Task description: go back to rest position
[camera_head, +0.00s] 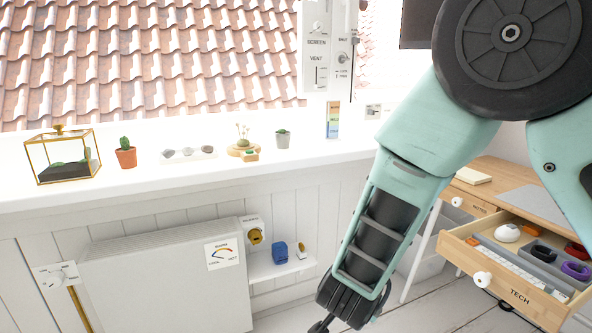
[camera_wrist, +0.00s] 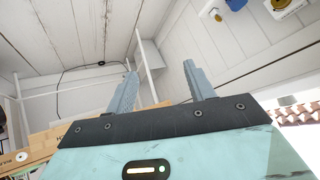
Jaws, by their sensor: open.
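My gripper (camera_wrist: 160,70) shows in the wrist view with its two grey fingers apart and nothing between them. In the head view my teal arm comes down from the upper right to the bottom middle, and the gripper itself is mostly cut off by the lower edge. The arm hangs in front of the floor, between the radiator (camera_head: 165,285) and the desk (camera_head: 510,190). The desk's drawer labelled TECH (camera_head: 513,296) stands open at the right, holding a white mouse (camera_head: 507,233), a keyboard, and dark and purple bands.
A blue block (camera_head: 280,253) and a gold-faced dial (camera_head: 256,237) sit by a low shelf right of the radiator. The window sill holds a glass terrarium (camera_head: 63,158), a potted cactus (camera_head: 125,153) and other small items. A white control panel (camera_head: 328,45) hangs above.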

